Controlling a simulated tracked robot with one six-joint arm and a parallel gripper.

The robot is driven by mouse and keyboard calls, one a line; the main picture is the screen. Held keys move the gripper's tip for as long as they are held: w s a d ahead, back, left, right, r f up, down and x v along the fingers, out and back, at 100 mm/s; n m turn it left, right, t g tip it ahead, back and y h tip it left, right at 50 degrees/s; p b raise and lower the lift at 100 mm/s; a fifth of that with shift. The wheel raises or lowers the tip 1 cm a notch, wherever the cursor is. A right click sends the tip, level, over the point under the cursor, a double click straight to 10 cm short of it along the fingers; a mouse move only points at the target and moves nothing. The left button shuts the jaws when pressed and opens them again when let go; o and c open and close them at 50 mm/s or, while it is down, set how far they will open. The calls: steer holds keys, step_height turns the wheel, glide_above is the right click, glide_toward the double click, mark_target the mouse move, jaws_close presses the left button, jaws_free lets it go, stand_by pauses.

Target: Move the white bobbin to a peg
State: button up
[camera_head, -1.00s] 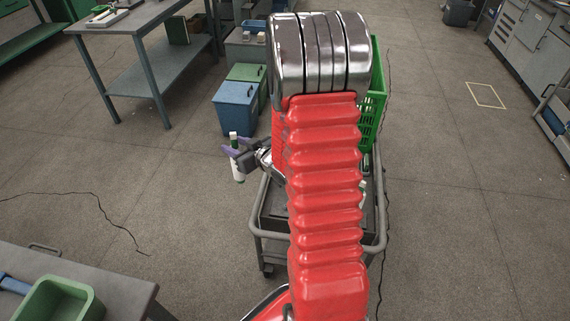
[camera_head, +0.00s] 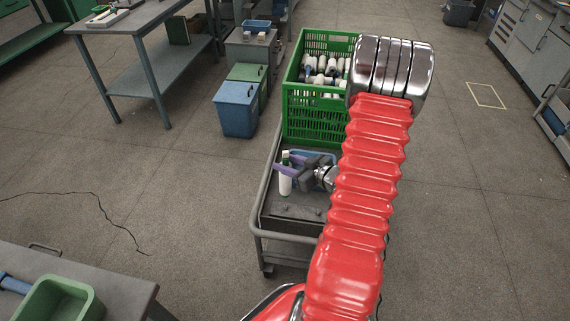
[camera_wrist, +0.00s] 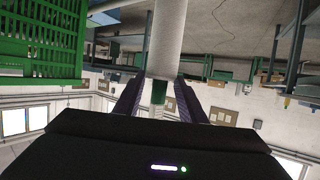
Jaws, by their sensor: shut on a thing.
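The white bobbin (camera_head: 285,185) has a green top and hangs upright in my gripper (camera_head: 287,170), whose purple fingers are shut on it. They are over the left part of the grey cart (camera_head: 257,215). In the wrist view, the bobbin (camera_wrist: 168,35) runs up the middle as a pale cylinder between the two fingers (camera_wrist: 158,84). Small dark stubs (camera_head: 286,210) show on the cart top below the bobbin; I cannot tell whether they are pegs. My arm hides the right part of the cart.
A green crate (camera_head: 305,125) with several white bobbins stands at the cart's far end, and also shows at the wrist view's left (camera_wrist: 45,35). A blue tray (camera_head: 325,156) lies behind my gripper. Blue (camera_head: 237,110) and green bins stand on the floor to the left.

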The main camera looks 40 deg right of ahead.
mark_target(290, 183)
steer(key=shift+f, duration=0.1)
steer(key=shift+f, duration=4.5)
stand_by(1.4)
steer(key=o, duration=1)
steer(key=shift+o, duration=0.2)
steer(key=shift+s, duration=0.15)
steer(key=a+v, duration=0.1)
steer(key=v, duration=1.2)
steer(key=shift+s+d, duration=0.3)
steer(key=shift+d, duration=0.15)
